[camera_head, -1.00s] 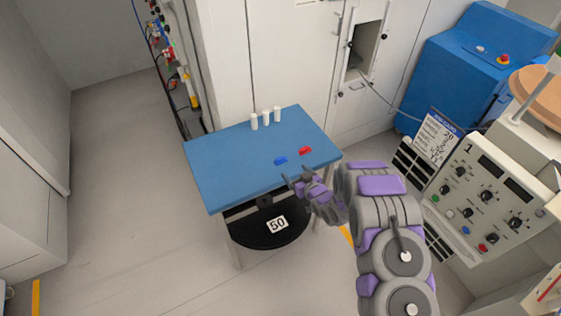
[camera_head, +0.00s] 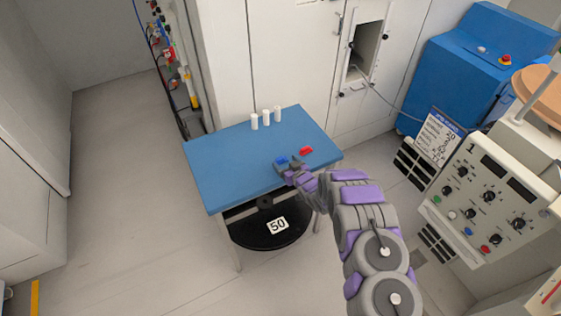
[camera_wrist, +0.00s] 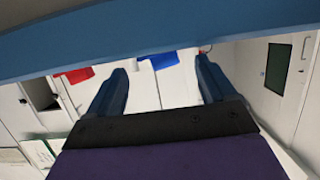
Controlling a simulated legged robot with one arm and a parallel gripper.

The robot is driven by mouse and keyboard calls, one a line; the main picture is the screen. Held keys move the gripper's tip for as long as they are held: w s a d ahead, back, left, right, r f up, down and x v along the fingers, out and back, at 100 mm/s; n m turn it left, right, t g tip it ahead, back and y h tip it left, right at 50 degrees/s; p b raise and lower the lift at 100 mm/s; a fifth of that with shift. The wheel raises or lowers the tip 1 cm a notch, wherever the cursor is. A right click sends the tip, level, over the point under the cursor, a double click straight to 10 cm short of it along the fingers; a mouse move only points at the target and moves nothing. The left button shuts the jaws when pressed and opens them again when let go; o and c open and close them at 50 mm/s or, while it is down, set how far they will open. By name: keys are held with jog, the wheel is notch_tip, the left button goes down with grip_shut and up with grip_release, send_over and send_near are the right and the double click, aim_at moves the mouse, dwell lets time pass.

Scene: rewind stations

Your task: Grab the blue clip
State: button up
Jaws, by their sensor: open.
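The small blue clip (camera_head: 281,160) lies on the blue table (camera_head: 225,165) near its front edge. A red clip (camera_head: 305,150) lies to its right. My gripper (camera_head: 290,167) is at the table's front edge, close to the blue clip and partly overlapping it in the head view. In the wrist view my gripper (camera_wrist: 161,66) is open, with its two fingers apart. The blue clip (camera_wrist: 165,59) shows between and beyond the fingertips, and I cannot tell whether they touch it. The red clip (camera_wrist: 74,75) is to the left of the fingers.
Several white cylinders (camera_head: 266,118) stand at the table's back edge. A black round base (camera_head: 265,230) marked 50 is under the table. A control console (camera_head: 480,195) stands to the right, and a blue machine (camera_head: 455,75) behind it. The floor left of the table is clear.

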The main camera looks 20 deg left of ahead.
aim_at(281, 160)
jog(key=shift+x, duration=1.15)
jog(key=shift+c, duration=0.3)
jog(key=c, duration=1.1)
